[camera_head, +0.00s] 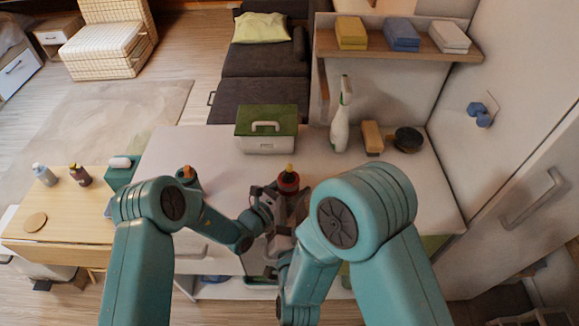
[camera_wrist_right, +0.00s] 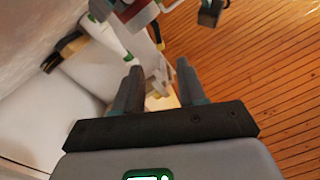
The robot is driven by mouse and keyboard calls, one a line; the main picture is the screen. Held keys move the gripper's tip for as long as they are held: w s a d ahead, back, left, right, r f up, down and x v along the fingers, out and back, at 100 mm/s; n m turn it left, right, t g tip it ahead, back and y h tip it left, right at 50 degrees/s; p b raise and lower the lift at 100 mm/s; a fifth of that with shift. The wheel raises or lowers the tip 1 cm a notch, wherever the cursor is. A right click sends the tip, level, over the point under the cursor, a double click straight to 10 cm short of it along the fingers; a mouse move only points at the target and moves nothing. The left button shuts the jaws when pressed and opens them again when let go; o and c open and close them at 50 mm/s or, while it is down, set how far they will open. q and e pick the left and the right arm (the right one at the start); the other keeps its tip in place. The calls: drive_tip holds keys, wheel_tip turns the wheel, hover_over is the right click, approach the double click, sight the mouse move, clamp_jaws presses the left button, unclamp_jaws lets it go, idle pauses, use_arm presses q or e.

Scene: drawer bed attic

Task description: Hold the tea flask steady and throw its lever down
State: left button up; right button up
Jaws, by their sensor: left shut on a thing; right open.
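The tea flask (camera_head: 288,184) stands near the front edge of the white counter, with a red and dark top and a small yellow piece, perhaps its lever, sticking up. My left gripper (camera_head: 266,203) is shut on the flask from its left side. The flask's lower body is mostly hidden by my arms. A red part at the top of the right wrist view (camera_wrist_right: 132,14) seems to be the flask. My right gripper (camera_wrist_right: 158,80) is open and empty, apart from the flask; in the head view it is largely hidden by my right arm.
Another orange-topped item (camera_head: 187,177) stands left, partly behind my left arm. The counter (camera_head: 425,195) is clear at right.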

sight(290, 171)
drive_tip(key=w, duration=1.2)
drive_tip(key=shift+a+r, duration=0.1)
drive_tip(key=shift+r, duration=0.05)
